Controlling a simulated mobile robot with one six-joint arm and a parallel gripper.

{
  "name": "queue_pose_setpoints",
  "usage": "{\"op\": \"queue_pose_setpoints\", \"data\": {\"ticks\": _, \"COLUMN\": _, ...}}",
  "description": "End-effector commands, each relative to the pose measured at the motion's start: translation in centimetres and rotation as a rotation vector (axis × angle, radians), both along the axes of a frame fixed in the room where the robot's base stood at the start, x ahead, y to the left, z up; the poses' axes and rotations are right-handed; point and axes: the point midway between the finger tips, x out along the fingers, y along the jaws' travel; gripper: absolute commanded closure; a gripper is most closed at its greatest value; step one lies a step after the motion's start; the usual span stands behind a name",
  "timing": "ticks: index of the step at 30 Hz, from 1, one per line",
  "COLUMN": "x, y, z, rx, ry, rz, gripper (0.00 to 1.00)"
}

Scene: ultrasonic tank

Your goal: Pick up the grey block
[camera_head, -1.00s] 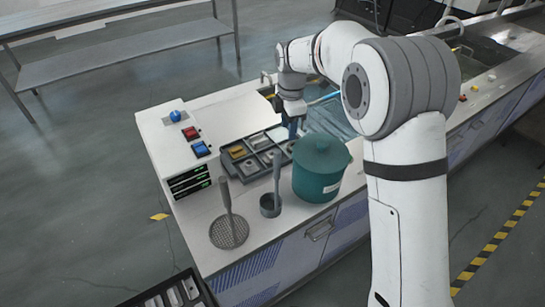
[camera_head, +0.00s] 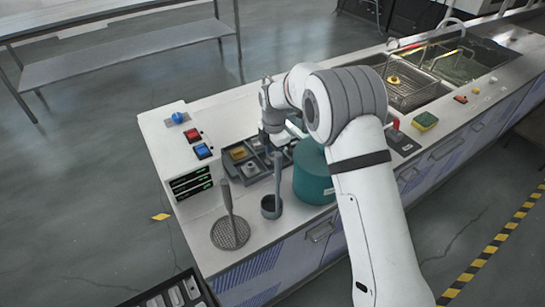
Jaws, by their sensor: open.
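A dark divided tray (camera_head: 239,179) lies on the counter with small pieces in its compartments. A grey block (camera_head: 250,168) sits in a front compartment, with a yellowish piece (camera_head: 238,153) behind and to its left. Other small pieces in the tray are too small or covered to tell apart. My gripper (camera_head: 269,147) points down over the back middle of the tray, to the right of the yellowish piece. It is open. I cannot tell its exact height, or what lies directly beneath it, and my arm hides the tray's right part.
A teal pot (camera_head: 313,174) stands right of the tray, partly behind my arm. A ladle (camera_head: 271,205) and a skimmer (camera_head: 230,232) stand in front with upright handles. A control box (camera_head: 189,182) is at left. A wire basket (camera_head: 405,92) is in the sink; a sponge (camera_head: 424,121) lies nearby.

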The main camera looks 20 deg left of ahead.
Motion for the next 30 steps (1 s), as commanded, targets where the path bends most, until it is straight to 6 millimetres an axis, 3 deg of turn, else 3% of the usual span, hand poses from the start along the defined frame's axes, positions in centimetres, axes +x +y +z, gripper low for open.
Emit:
{"op": "queue_pose_setpoints", "data": {"ticks": 5, "x": 0.0, "y": 0.0, "z": 0.0, "rx": 0.0, "ry": 0.0, "rz": 0.0, "gripper": 0.59}}
{"op": "queue_pose_setpoints", "data": {"ticks": 18, "x": 0.0, "y": 0.1, "z": 0.0, "rx": 0.0, "ry": 0.0, "rz": 0.001, "gripper": 0.93}}
{"op": "queue_pose_setpoints", "data": {"ticks": 26, "x": 0.0, "y": 0.1, "z": 0.5, "rx": 0.002, "ry": -0.001, "rz": 0.001, "gripper": 0.93}}
{"op": "queue_pose_setpoints", "data": {"ticks": 30, "x": 0.0, "y": 0.1, "z": 2.5, "rx": 0.002, "ry": -0.003, "rz": 0.001, "gripper": 0.93}}
